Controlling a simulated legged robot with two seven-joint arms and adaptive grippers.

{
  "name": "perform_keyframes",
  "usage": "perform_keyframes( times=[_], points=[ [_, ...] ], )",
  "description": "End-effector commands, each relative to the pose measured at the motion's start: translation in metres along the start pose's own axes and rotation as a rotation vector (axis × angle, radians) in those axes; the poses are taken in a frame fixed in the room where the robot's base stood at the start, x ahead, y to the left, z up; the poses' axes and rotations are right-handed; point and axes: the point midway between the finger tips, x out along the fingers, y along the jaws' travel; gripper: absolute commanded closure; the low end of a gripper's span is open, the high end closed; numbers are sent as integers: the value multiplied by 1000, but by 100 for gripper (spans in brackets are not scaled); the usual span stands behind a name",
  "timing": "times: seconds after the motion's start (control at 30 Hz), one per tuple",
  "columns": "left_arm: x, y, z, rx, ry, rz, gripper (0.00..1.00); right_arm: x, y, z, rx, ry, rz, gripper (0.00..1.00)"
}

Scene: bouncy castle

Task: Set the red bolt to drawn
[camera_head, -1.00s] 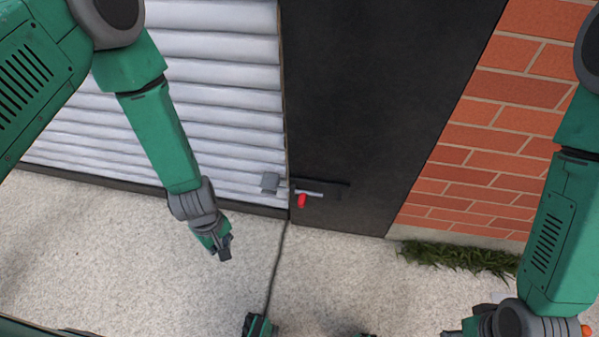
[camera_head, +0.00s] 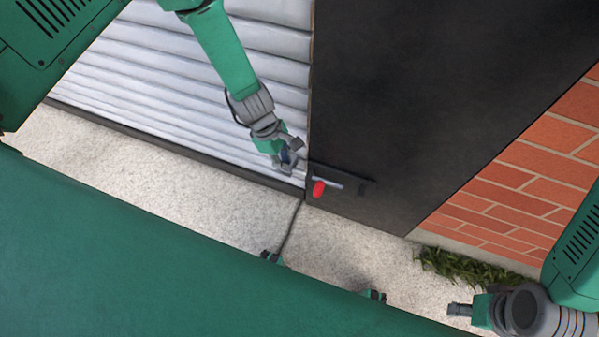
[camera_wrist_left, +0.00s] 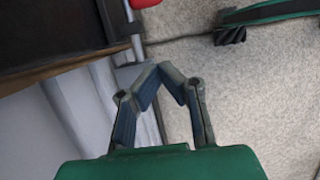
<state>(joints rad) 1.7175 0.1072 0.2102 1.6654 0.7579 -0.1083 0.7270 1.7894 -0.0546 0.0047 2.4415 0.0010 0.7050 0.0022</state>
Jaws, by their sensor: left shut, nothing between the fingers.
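The red bolt knob (camera_head: 319,188) hangs below a silver rod (camera_head: 340,182) on a dark plate, low on the black door (camera_head: 400,90) near its left edge. The knob also shows at the top edge of the left wrist view (camera_wrist_left: 144,3). My left gripper (camera_head: 288,162) is just left of the knob, in front of the white slatted panel, apart from the knob. Its fingers meet at the tips with nothing between them in the left wrist view (camera_wrist_left: 172,72). It hides most of the bolt's grey keeper. My right gripper (camera_head: 460,310) is low at the right, too small to read.
The white slatted panel (camera_head: 150,80) lies left of the door and a red brick wall (camera_head: 510,195) right of it. Grass (camera_head: 465,268) grows at the wall's foot. The pale ground (camera_head: 200,165) is clear. My green body covers the lower left.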

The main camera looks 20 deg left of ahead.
Motion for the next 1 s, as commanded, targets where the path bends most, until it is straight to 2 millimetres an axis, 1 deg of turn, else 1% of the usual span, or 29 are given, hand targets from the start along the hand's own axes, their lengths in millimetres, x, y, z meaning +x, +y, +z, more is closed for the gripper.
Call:
perform_keyframes(
  times=[0.03,0.17,0.4,0.47,0.6,0.7,0.83,1.0],
  points=[
    [9,-1,0,1,0,-2,100,5,0,0,0,0,0,60],
    [34,-1,-1,1,0,-3,100,16,0,0,0,1,0,60],
    [87,-1,-1,2,0,-2,100,39,0,2,0,1,0,60],
    [98,-1,-1,2,0,-2,100,44,0,2,0,1,0,60],
    [107,0,19,6,0,0,100,51,0,2,0,1,0,60],
    [111,0,28,4,0,0,100,54,0,3,0,1,0,60],
    [113,0,34,3,0,0,100,56,0,3,0,1,0,60],
    [112,0,36,1,0,1,100,56,0,3,0,1,0,60]
  ],
)
